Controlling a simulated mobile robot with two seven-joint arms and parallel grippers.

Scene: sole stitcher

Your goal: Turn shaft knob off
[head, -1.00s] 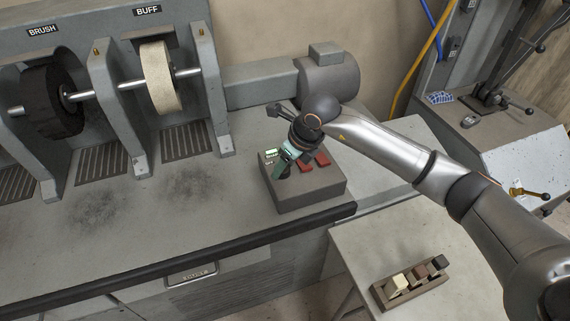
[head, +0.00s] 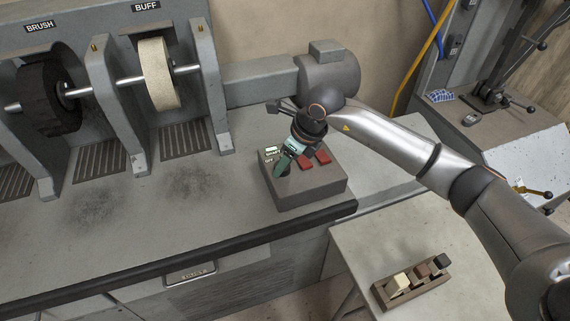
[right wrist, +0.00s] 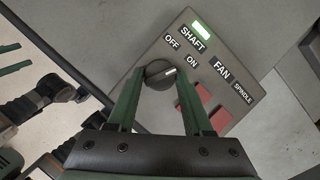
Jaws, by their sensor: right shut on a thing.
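The shaft knob (right wrist: 158,74) is a dark round dial on the grey-brown control box (head: 318,189). Its white pointer mark leans right, more towards the ON label (right wrist: 191,62) than the OFF label (right wrist: 172,42). The lamp (right wrist: 202,30) above SHAFT is lit pale green. My right gripper (right wrist: 159,80) has its green fingers shut on the knob, one on each side. In the head view, my right gripper (head: 284,160) hides most of the knob. At the left edge of the right wrist view, two separated green bars look like my left gripper's fingers (right wrist: 14,57), partly cut off.
Red switches (head: 314,160) sit beside the knob, under FAN and SPINDLE labels. The brush wheel (head: 50,97) and buff wheel (head: 158,73) stand left. A tray of small blocks (head: 410,287) lies on the lower table. The bench left of the box is clear.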

